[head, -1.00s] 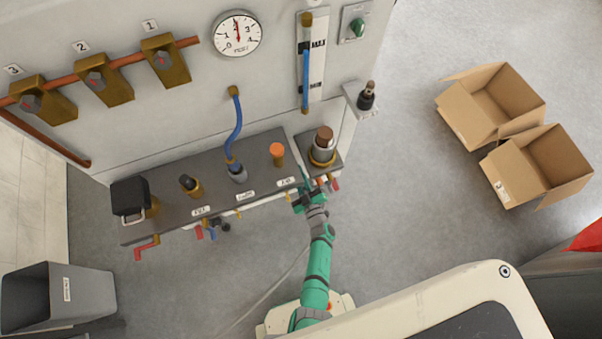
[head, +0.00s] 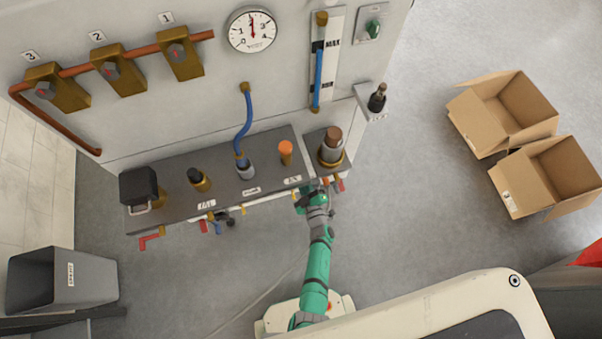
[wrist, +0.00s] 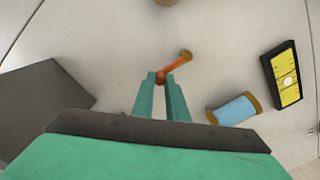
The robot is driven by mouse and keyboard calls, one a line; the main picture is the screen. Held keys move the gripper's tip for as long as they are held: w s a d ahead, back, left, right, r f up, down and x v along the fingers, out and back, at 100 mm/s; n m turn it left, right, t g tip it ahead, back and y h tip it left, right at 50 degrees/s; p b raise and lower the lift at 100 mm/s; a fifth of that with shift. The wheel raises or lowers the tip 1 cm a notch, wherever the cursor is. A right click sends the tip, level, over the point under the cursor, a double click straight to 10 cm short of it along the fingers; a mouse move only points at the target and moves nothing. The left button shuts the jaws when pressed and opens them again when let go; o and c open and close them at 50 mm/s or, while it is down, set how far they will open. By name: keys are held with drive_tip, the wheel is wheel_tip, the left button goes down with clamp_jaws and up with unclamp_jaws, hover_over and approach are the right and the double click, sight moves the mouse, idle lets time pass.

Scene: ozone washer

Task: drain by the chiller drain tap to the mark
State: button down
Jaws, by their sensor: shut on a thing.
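My gripper (head: 318,185) is at the front right end of the dark shelf, by small taps. In the wrist view its two green fingers (wrist: 161,88) are shut on an orange lever (wrist: 176,66) with a brass-coloured end. I take this lever for the chiller drain tap; its label is not readable. In the head view my gripper mostly hides the lever. A sight tube (head: 318,75) with a blue column stands on the wall between MAX and MIN labels. The blue top is near the MAX label (head: 332,43).
A red tap handle (head: 340,186) is just right of my gripper. The dark shelf (head: 222,188) carries several fittings. A round gauge (head: 251,30) and numbered brass valves are on the wall. Open cardboard boxes (head: 503,112) lie right, a grey bin (head: 62,280) left. Floor between is clear.

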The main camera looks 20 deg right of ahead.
drive_tip(key=c, duration=1.7)
unclamp_jaws()
drive_tip(key=shift+c, duration=0.2)
drive_tip(key=s, duration=1)
drive_tip(key=shift+s+d, duration=0.2)
drive_tip(key=shift+s, duration=0.2)
drive_tip(key=shift+w, duration=0.1)
